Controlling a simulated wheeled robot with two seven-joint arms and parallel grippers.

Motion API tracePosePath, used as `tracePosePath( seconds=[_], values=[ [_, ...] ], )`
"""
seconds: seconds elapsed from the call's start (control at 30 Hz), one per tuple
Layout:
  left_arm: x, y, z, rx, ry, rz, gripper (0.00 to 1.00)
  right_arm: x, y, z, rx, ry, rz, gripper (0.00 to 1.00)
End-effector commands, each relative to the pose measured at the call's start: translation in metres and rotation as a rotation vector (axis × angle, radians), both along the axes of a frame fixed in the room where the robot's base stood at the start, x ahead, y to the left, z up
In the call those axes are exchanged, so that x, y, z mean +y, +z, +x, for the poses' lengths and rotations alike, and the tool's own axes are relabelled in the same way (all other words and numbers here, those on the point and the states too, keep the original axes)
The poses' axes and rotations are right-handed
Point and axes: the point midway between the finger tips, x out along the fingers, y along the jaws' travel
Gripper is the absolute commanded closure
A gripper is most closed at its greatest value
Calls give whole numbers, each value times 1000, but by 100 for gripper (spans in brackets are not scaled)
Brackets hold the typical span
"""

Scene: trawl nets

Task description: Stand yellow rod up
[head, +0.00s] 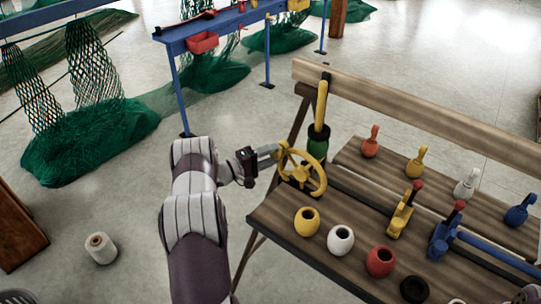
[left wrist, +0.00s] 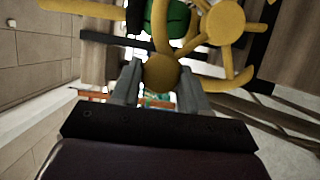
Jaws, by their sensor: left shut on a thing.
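The yellow rod (head: 321,102) stands nearly upright, leaning slightly, at the back left of the wooden bench. Its lower end is at a green holder (head: 318,145) with a black collar; how it is seated is hidden. In front is a yellow handwheel (head: 318,178) with spokes. My left gripper (head: 277,152) is at the wheel's left upper rim. In the left wrist view, its fingers (left wrist: 162,88) are shut on the wheel's round yellow knob (left wrist: 162,70). The rod shows there as a yellow bar (left wrist: 70,6), apart from the fingers. My right gripper is not in view.
Several coloured pegs and two levers (head: 401,214) stand to the right. A raised plank (head: 420,107) edges the back.

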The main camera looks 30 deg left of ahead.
Motion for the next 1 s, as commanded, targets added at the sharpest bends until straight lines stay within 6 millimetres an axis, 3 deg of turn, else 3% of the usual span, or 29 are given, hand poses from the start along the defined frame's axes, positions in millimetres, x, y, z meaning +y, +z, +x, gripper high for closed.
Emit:
tracePosePath(
  seconds=[0.1,0.13,0.2,0.57,1.0],
  values=[
    [1,0,0,1,4,-1,100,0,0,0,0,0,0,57],
    [1,0,0,1,4,-1,46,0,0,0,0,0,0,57],
    [1,0,0,0,3,-1,31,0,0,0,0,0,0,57],
    [6,-1,-9,1,4,-1,31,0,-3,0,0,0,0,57],
    [53,-3,-102,1,4,-1,31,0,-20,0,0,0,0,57]
  ],
)
